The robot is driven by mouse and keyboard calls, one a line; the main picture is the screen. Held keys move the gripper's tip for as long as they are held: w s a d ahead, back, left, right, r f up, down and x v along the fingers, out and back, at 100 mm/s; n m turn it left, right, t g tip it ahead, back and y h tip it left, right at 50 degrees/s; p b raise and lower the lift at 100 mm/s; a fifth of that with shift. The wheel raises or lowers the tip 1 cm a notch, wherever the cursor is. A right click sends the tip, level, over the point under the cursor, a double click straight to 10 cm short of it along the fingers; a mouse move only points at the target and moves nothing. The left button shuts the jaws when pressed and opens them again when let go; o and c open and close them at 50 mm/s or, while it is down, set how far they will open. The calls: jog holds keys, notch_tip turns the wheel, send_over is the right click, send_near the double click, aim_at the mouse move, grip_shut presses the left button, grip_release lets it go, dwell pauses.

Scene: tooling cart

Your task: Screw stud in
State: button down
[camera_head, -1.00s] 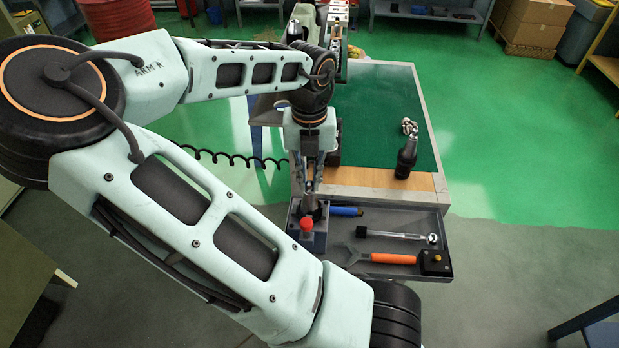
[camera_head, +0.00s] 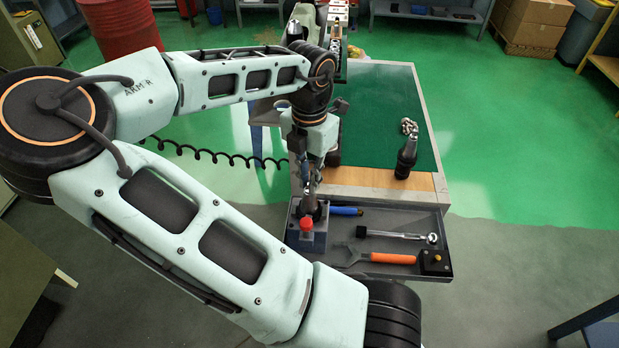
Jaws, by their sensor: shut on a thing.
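My gripper (camera_head: 311,190) points down at the left end of the cart's tray. It is shut on a dark upright piece (camera_head: 310,207), which I take to be the stud. The piece stands at the top of a blue-grey block (camera_head: 306,240). A red knob (camera_head: 306,224) shows on the front of this block. The fingers and the arm partly hide the stud, and its thread and the hole cannot be made out. I cannot tell how deep the stud sits.
The grey tray (camera_head: 400,216) also holds a blue-handled tool (camera_head: 346,211), a ratchet-like tool (camera_head: 400,235) and an orange-handled wrench (camera_head: 392,258).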

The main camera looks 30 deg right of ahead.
jog(key=c, duration=1.9)
grip_release()
